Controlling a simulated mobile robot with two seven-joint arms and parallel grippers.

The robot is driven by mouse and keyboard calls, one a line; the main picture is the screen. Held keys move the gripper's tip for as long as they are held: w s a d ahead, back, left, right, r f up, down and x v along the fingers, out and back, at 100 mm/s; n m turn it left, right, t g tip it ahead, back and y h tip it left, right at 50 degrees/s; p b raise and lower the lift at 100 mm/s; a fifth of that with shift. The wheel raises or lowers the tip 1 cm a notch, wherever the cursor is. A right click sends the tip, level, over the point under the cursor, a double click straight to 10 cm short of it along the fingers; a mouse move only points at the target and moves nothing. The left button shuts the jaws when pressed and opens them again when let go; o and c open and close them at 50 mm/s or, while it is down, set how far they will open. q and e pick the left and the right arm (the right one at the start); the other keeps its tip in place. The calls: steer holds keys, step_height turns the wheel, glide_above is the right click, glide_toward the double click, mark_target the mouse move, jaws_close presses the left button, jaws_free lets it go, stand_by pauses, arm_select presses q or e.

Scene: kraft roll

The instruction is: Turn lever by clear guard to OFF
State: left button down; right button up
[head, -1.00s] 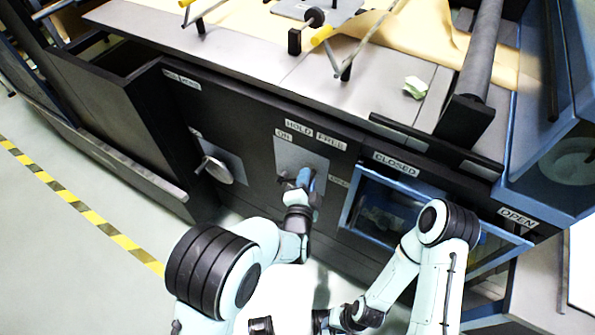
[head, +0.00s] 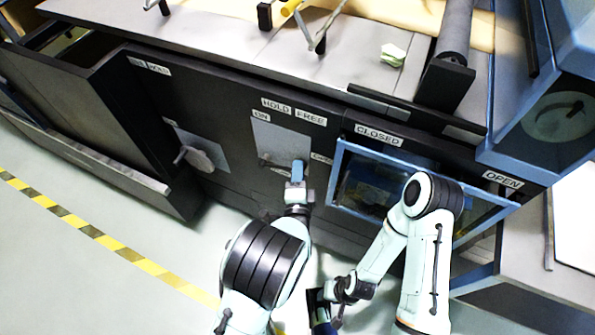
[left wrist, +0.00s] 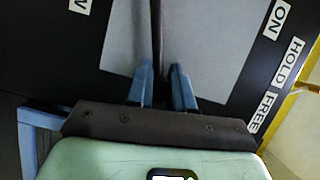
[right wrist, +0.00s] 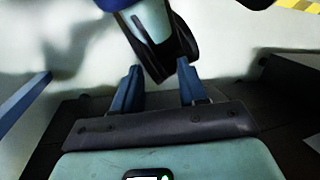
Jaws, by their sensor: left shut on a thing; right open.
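The lever is a dark bar (head: 270,160) on a grey plate (head: 268,135) in the dark front panel, left of the blue-framed clear guard (head: 347,160). An ON label (head: 262,117) sits at the plate's upper left. A small label at its right is not readable. My left gripper (head: 298,170) is at the right part of the plate. In the left wrist view the dark lever bar (left wrist: 158,40) runs down between its fingers (left wrist: 163,90), shut on it. My right gripper (right wrist: 157,88) is open and empty, low and away from the panel.
CLOSED (head: 379,135) and OPEN (head: 502,179) labels sit above the guard. A green-white object (head: 392,54) lies on the top. The floor with yellow-black tape (head: 120,250) is clear at left.

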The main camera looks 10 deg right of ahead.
arm_select(q)
steer(key=shift+s+d, duration=0.15)
steer(key=shift+d, duration=0.15)
steer(key=c, duration=1)
jaws_free()
steer(key=shift+f, duration=0.1)
steer(key=shift+a, duration=0.1)
steer(key=shift+s, duration=0.1)
steer(key=p+v, duration=0.1)
steer(key=v, duration=1.2)
arm_select(e)
steer(key=shift+s+a+r+g, duration=0.35)
steer(key=shift+s+r, duration=0.25)
steer(key=shift+s, duration=0.2)
arm_select(q)
steer(key=shift+f, duration=0.1)
